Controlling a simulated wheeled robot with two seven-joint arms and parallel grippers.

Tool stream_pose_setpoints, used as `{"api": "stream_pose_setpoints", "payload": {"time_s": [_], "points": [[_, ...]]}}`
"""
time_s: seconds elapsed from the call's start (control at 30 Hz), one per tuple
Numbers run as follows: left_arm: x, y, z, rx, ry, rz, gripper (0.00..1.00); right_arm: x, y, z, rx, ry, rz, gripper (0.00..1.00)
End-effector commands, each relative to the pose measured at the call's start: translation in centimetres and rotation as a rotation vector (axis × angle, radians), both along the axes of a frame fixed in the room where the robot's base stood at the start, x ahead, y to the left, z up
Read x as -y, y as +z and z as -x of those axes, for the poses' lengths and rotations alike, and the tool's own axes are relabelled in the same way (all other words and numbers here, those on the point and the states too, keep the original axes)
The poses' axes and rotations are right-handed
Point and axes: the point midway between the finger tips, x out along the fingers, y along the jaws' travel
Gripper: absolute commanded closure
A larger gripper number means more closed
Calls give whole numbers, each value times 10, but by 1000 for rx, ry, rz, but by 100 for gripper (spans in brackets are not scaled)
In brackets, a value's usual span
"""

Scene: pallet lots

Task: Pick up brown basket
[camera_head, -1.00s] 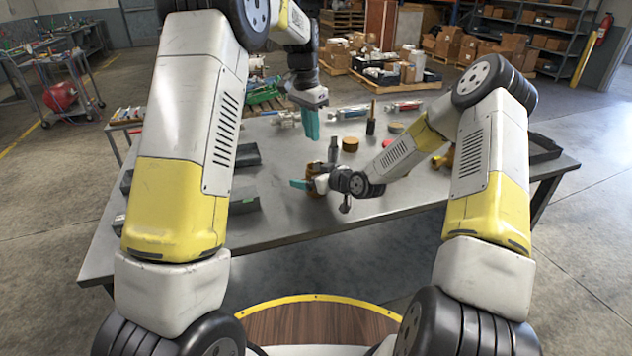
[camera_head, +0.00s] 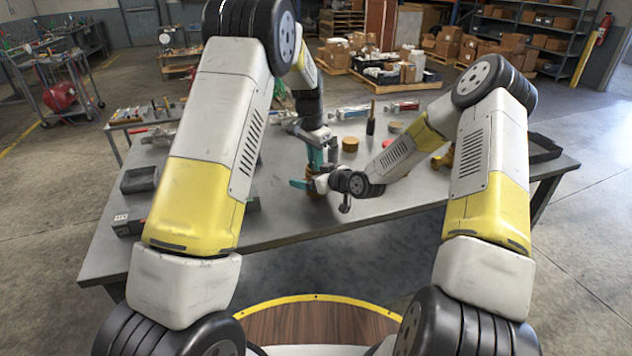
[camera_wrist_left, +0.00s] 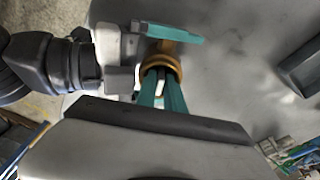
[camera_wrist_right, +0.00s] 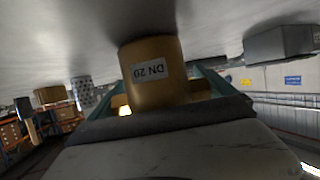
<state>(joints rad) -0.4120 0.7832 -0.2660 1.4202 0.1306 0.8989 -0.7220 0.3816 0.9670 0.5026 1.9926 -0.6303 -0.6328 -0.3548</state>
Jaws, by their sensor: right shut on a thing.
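A brown, brass-like cylinder marked "DN 20" (camera_wrist_right: 152,72) is between the teal fingers of my right gripper (camera_head: 312,183), which is shut on it above the grey table. No woven basket shows; this cylinder is the brown thing held. In the left wrist view its round rim (camera_wrist_left: 174,66) faces the camera. My left gripper (camera_head: 322,158) is directly above the cylinder, pointing down. In the left wrist view its two teal fingers (camera_wrist_left: 162,86) have a narrow gap between them and their tips overlap the rim's opening. Whether they touch it I cannot tell.
A dark grey block (camera_head: 140,180) lies at the left. The table's front middle is clear.

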Motion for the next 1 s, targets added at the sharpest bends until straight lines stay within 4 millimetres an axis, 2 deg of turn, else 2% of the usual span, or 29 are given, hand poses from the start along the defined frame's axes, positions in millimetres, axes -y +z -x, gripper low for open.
{"api": "stream_pose_setpoints", "payload": {"time_s": [0.13,0.2,0.23,1.0], "points": [[0,1,0,1,0,1,87,0,0,0,1,-1,0,78],[0,1,0,1,0,1,99,0,0,0,1,-1,0,78],[0,1,0,1,0,1,100,0,1,-1,1,-1,0,78],[0,1,0,1,0,1,100,0,1,0,1,-1,0,78]]}}
